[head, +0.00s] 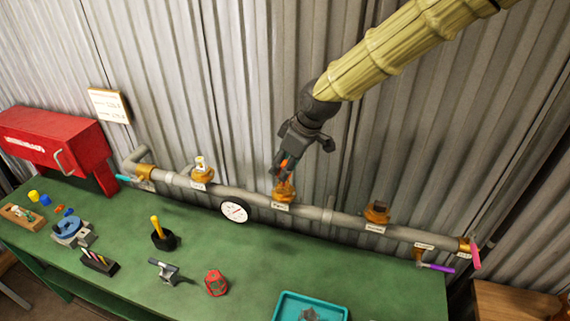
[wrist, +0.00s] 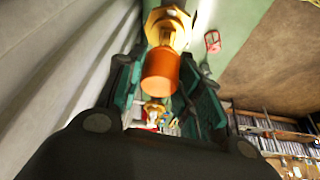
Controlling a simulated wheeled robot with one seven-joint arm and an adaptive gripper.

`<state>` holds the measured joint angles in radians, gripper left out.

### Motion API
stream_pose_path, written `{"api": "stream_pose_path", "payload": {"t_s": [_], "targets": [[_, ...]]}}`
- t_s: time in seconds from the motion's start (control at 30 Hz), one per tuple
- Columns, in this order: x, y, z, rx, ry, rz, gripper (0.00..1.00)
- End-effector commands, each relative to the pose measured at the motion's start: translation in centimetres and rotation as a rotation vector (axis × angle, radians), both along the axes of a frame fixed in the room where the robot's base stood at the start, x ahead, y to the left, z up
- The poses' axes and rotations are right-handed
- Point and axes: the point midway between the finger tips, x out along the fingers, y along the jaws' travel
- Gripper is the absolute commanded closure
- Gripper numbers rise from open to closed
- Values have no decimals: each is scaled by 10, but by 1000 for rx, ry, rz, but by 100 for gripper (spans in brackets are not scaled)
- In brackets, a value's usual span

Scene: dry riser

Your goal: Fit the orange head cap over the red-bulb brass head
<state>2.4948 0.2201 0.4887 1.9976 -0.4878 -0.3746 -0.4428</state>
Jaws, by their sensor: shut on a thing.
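My gripper (head: 282,168) is shut on the orange head cap (head: 285,163) just above the middle brass head (head: 284,190) on the grey pipe. In the wrist view the cap (wrist: 160,72) is a plain orange cylinder between the teal finger pads, with the brass head (wrist: 168,27) directly beyond it. The cap lines up closely with that head; I cannot tell whether it touches it or sits over it. No red bulb shows on this head, as the cap and fingers cover its top.
Another brass head (head: 201,173) stands to the left on the pipe and one (head: 377,212) to the right. A round white gauge (head: 234,212) hangs between. The green bench (head: 200,265) holds a red cage (head: 215,283), a teal tray (head: 284,311) and tools. A corrugated wall is close behind.

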Motion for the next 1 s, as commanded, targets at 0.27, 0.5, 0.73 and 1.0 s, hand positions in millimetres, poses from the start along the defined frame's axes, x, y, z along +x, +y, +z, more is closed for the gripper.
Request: {"api": "stream_pose_path", "payload": {"t_s": [0.27,0.5,0.73,1.0], "targets": [[0,0,0,0,0,3,72],[0,0,-1,0,1,4,72],[0,0,-5,-1,1,4,72],[0,0,-10,-1,1,4,72]]}}
